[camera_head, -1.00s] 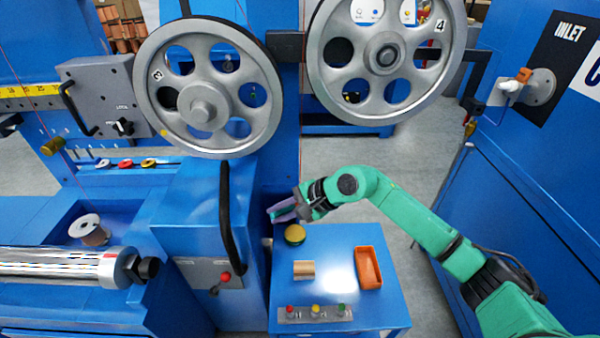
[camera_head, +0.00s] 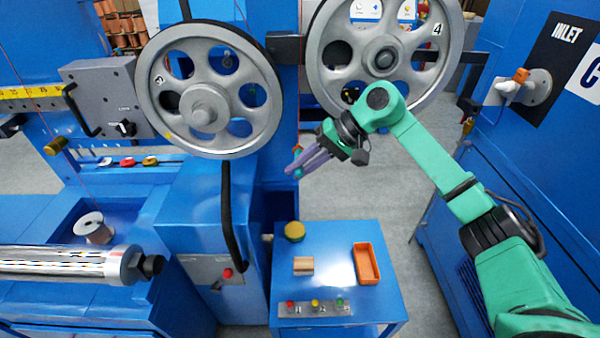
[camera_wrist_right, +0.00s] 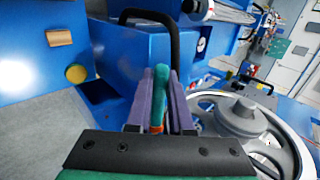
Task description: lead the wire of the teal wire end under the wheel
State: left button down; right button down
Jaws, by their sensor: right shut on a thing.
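My right gripper (camera_head: 300,168) is shut on the teal wire end. In the wrist view its purple fingers (camera_wrist_right: 159,105) close around the upright teal wire end (camera_wrist_right: 161,85), with a bit of red-orange low between them. In the head view a small teal spot of the wire end (camera_head: 298,174) shows at the fingertips. The gripper is right of and lower than the grey wheel marked 3 (camera_head: 203,102), and lower left of the wheel marked 4 (camera_head: 385,58). One wheel (camera_wrist_right: 245,118) shows close on the right in the wrist view. My left gripper is not in view.
A black curved handle (camera_head: 229,215) stands out from the blue cabinet. Open floor (camera_head: 380,205) lies right of the table.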

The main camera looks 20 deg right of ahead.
aim_at(300, 151)
jog(key=shift+w+d+r, duration=0.1)
jog(key=shift+w+d, duration=0.05)
jog(key=shift+w, duration=0.3)
jog(key=shift+w+d+p, duration=0.2)
jog(key=shift+w+d, duration=0.05)
jog(key=shift+w, duration=0.75)
jog(key=shift+w+d+p, duration=0.15)
jog(key=shift+w+d, duration=0.05)
jog(key=shift+w, duration=0.8)
jog(key=shift+w+d, duration=0.25)
jog(key=shift+w, duration=0.75)
jog(key=shift+w+d, duration=0.25)
jog(key=shift+w, duration=0.7)
jog(key=shift+s, duration=0.1)
